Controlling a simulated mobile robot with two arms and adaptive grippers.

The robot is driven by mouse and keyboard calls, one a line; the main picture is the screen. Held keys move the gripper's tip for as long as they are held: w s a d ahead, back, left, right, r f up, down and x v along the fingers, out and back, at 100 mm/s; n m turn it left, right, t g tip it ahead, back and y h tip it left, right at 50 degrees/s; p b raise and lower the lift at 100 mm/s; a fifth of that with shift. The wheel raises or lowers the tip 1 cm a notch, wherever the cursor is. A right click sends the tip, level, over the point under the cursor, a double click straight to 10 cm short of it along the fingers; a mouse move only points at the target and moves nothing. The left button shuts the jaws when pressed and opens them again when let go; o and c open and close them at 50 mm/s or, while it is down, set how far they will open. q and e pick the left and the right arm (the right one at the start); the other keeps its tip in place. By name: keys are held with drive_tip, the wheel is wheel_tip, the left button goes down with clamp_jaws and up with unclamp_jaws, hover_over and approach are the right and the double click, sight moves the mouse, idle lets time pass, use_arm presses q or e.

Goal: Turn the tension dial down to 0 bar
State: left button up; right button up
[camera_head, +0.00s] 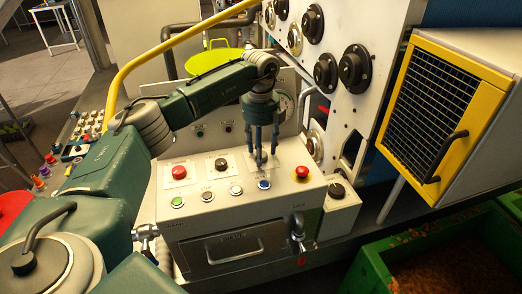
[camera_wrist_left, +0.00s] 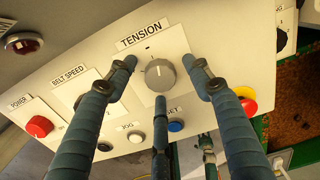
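The tension dial (camera_wrist_left: 160,75) is a round grey knob on a white panel under the printed word TENSION (camera_wrist_left: 141,36). A pale line shows on its upper face; no bar numbers can be read. My left gripper (camera_wrist_left: 160,76) is open, with its three fingers spread around the dial. Two fingertips are at the dial's left and right and one is below it, with gaps visible in the picture. In the head view my left gripper (camera_head: 259,160) points down at the control box (camera_head: 240,212), and its fingers largely hide the dial. My right gripper is not in view.
A red power button (camera_wrist_left: 39,126), the BELT SPEED control partly behind a finger, jog buttons (camera_wrist_left: 135,137) and a blue reset button (camera_wrist_left: 176,126) share the panel. A red-and-yellow emergency stop (camera_head: 301,172) is close right. A yellow-framed grille cabinet (camera_head: 440,100) stands at right.

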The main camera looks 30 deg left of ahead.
use_arm(q)
wheel_tip(320, 180, up, 12)
idle(0.6)
idle(0.5)
